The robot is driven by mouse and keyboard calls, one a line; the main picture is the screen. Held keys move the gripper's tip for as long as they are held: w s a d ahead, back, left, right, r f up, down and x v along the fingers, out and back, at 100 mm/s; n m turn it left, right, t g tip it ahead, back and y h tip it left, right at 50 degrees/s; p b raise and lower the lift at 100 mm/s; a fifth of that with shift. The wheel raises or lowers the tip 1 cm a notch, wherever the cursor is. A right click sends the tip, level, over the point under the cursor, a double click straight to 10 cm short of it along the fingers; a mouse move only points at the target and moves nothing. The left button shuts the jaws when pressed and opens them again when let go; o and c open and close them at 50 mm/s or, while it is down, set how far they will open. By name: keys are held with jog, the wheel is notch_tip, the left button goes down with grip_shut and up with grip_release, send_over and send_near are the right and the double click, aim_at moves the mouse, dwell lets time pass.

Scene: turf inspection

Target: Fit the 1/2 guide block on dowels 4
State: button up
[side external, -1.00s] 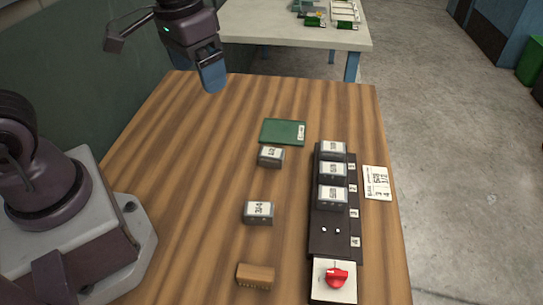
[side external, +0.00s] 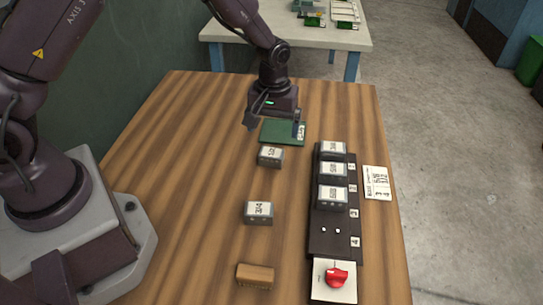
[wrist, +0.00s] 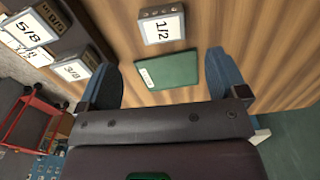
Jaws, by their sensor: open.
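The 1/2 guide block (side external: 270,157) is a grey block with a white label, lying on the wooden table just in front of a green pad. The wrist view shows its label "1/2" (wrist: 160,24) clearly, beyond my fingertips. My gripper (side external: 275,124) is open and empty above the green pad, behind the block; its two blue fingers also show in the wrist view (wrist: 162,78). Dowels 4 (side external: 330,230) are two small bare light pins on the black rail (side external: 322,250), beside the label 4.
Several grey blocks (side external: 332,197) sit on the rail's other places. A 3/4 block (side external: 258,212) and a brown block (side external: 255,276) lie on the table. A red knob (side external: 337,277) is at the rail's front end. The green pad (side external: 283,130) lies flat; a card (side external: 377,182) lies right.

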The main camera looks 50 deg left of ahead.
aim_at(271, 152)
notch_tip(271, 152, down, 9)
jog(key=shift+s+a+r, duration=0.1)
jog(key=shift+s+r, duration=0.05)
jog(key=c, duration=1.1)
jog(key=shift+r, duration=0.1)
